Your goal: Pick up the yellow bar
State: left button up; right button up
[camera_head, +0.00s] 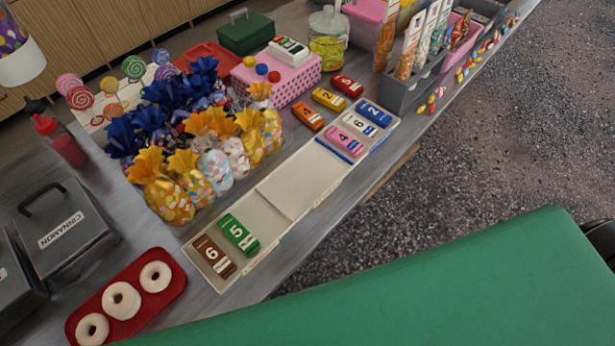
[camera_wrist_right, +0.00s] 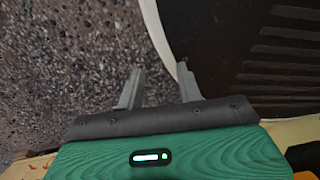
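The yellow bar (camera_head: 328,98) lies on the grey counter behind the long white tray (camera_head: 262,217), in the head view. It has a white label and sits between an orange bar (camera_head: 308,116) and a red bar (camera_head: 347,85), apart from both. The tray holds a brown bar (camera_head: 215,257) and a green bar (camera_head: 239,234) at its near end. Pink, white and blue bars (camera_head: 374,112) are at its far end. My right gripper (camera_wrist_right: 158,80) is open and empty over the speckled floor in the right wrist view. My left gripper is not in view.
Wrapped sweet bags (camera_head: 193,172) stand left of the tray. A pink dotted box (camera_head: 276,80) and a glass jar (camera_head: 328,38) stand behind the bars. A red tray of doughnuts (camera_head: 172,284) is at the near left. The middle of the white tray is empty.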

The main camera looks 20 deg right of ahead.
aim_at(325, 98)
jog(key=k+l+z, duration=0.1)
jog(key=l+z, duration=0.3)
jog(key=k+l+z, duration=0.1)
jog(key=l+z, duration=0.15)
jog(key=z, duration=0.2)
jog(key=l+z, duration=0.4)
jog(key=k+j, duration=0.05)
